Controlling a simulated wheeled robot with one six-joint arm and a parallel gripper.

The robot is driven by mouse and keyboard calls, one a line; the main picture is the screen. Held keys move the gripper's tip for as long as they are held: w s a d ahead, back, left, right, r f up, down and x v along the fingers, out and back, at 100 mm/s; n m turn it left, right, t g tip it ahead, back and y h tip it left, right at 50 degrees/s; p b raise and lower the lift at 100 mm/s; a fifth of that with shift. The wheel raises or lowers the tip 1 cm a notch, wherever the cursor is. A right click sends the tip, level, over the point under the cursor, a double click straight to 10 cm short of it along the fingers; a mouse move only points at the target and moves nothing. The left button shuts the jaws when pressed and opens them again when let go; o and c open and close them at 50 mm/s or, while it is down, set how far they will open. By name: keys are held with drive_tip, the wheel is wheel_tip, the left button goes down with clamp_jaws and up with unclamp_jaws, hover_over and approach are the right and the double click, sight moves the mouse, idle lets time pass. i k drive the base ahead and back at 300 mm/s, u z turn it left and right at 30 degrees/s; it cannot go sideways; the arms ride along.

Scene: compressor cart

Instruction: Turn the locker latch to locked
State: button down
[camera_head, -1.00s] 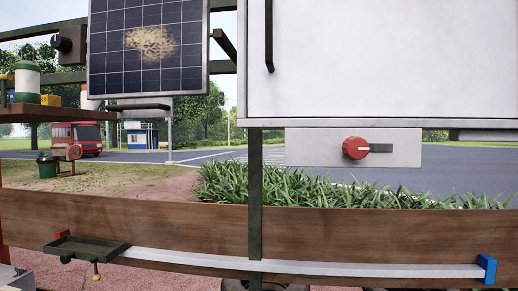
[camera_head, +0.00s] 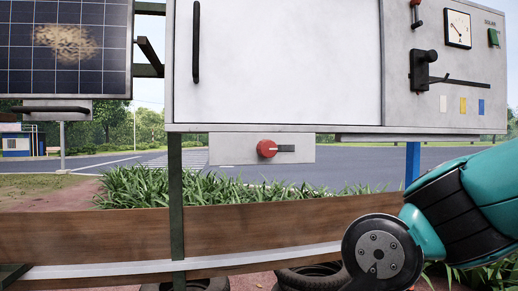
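The locker (camera_head: 285,65) is a white cabinet with a flat door and a black vertical handle (camera_head: 196,42) near the door's left edge. Under it hangs a grey plate (camera_head: 232,149) with a red round knob (camera_head: 266,149), which looks like the latch. A pale mark on the knob points right, towards a dark bar (camera_head: 287,148). My teal arm comes in at the lower right, well apart from the knob. My gripper itself is out of view.
Right of the door is a panel with a gauge (camera_head: 459,29), a black lever (camera_head: 422,70) and a green switch (camera_head: 493,37). A solar panel (camera_head: 65,75) with a brown patch hangs at the left. A wooden board (camera_head: 100,230) with a pale rail runs below. Space before the knob is clear.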

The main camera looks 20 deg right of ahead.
sight(267, 148)
drive_tip(key=z, duration=0.5)
drive_tip(key=k, duration=1.2)
drive_tip(key=u, duration=0.4)
drive_tip(key=i, duration=0.7)
drive_tip(key=u, duration=0.45)
